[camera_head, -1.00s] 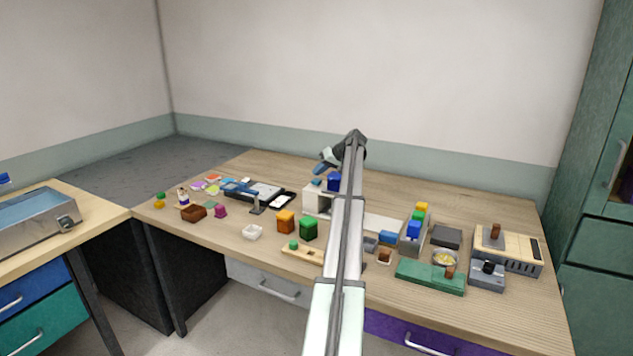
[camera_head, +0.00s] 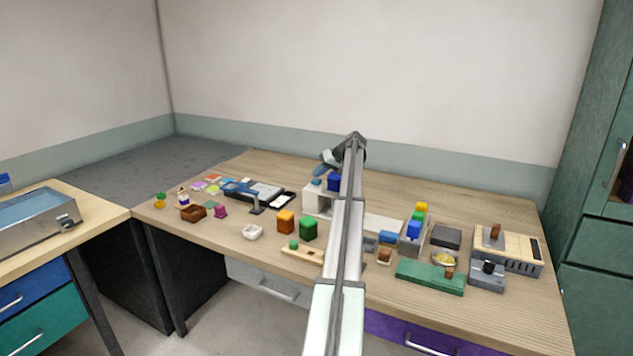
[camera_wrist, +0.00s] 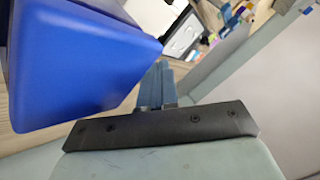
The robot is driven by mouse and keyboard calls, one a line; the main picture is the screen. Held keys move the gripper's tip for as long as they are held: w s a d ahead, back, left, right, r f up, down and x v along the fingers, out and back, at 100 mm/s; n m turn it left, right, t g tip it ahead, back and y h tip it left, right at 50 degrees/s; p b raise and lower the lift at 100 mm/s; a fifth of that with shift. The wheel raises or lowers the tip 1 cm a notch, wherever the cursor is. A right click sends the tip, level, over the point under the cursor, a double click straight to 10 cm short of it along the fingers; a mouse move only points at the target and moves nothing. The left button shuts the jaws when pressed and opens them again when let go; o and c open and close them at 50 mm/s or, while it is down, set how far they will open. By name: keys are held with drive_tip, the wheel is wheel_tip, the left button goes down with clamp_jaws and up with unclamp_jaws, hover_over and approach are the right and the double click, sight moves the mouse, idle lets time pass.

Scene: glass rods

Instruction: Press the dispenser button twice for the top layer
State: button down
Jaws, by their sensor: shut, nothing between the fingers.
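The dispenser looks like a white housing (camera_head: 312,202) with a blue block-shaped top (camera_head: 333,183), behind the middle of the table and partly hidden by my arm. A small blue-grey button-like piece (camera_head: 316,182) sits on the white part. My gripper (camera_head: 318,170) is shut and empty, just above that piece; contact cannot be told. In the wrist view the shut fingers (camera_wrist: 160,70) show beyond the dark bracket. A large blue box (camera_wrist: 75,65), which seems to be the dispenser's top, fills the left side close to the fingers.
Orange (camera_head: 285,222) and green (camera_head: 308,229) blocks stand in front of the dispenser. A grey rack with coloured blocks (camera_head: 412,232), a green board (camera_head: 430,277) and a beige device (camera_head: 508,247) are at right. A dark tray (camera_head: 252,190) and small items lie left.

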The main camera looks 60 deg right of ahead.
sight(319, 180)
drive_tip(key=shift+s+a+f, duration=0.1)
drive_tip(key=shift+a+f, duration=0.15)
drive_tip(key=shift+f, duration=0.35)
drive_tip(key=shift+a+f, duration=0.25)
drive_tip(key=shift+f, duration=0.35)
idle(1.3)
drive_tip(key=shift+r, duration=0.5)
idle(0.3)
drive_tip(key=shift+r, duration=1.1)
drive_tip(key=shift+d+r, duration=0.2)
drive_tip(key=shift+r, duration=0.65)
drive_tip(key=shift+d+r, duration=0.2)
drive_tip(key=shift+r, duration=0.6)
